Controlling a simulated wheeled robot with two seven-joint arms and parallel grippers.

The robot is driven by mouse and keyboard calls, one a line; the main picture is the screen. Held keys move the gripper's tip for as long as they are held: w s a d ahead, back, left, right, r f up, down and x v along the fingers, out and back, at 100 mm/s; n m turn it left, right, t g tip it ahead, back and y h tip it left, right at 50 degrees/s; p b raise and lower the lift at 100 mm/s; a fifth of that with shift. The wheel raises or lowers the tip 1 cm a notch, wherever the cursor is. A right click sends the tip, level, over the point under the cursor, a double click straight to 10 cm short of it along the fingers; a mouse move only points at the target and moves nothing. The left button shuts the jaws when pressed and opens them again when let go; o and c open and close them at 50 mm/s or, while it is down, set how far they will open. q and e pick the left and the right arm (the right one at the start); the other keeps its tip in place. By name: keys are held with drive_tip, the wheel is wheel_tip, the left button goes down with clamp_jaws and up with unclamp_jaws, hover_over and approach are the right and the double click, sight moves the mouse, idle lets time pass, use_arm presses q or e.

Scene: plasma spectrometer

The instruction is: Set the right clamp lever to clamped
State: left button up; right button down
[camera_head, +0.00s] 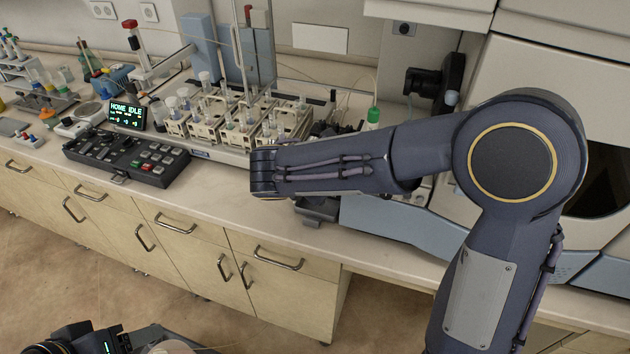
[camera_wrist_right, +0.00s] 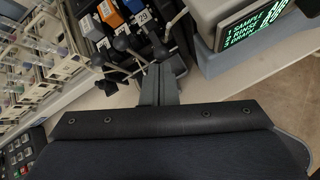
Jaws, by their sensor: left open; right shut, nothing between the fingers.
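In the right wrist view, several metal clamp levers with dark ball knobs stand by the fingertips, among them one knob (camera_wrist_right: 121,43) and a lower knob (camera_wrist_right: 108,87). Which is the right clamp lever, and its setting, I cannot tell. My right gripper (camera_wrist_right: 159,72) is shut and empty, its tips close to the lever rods; contact is unclear. In the head view my right forearm hides this gripper and most of the clamp area; dark levers (camera_head: 330,128) show just behind it. My left gripper (camera_head: 118,342) is at the bottom left edge, open, partly cut off, far from the levers.
Orange, grey and blue blocks (camera_wrist_right: 110,14) sit behind the levers. A lit display (camera_wrist_right: 258,25) stands close on the right. Sample racks (camera_head: 240,125) and a control panel (camera_head: 125,155) are left on the counter. The counter front (camera_head: 225,195) is clear.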

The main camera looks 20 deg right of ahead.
drive_tip(key=shift+w+d+r, duration=0.45)
drive_tip(key=shift+w+d, duration=0.05)
drive_tip(key=shift+w, duration=0.2)
drive_tip(key=shift+r+p, duration=0.15)
drive_tip(key=shift+p, duration=0.15)
drive_tip(key=shift+r+p, duration=0.6)
drive_tip(key=shift+r, duration=0.1)
drive_tip(key=shift+a, duration=0.15)
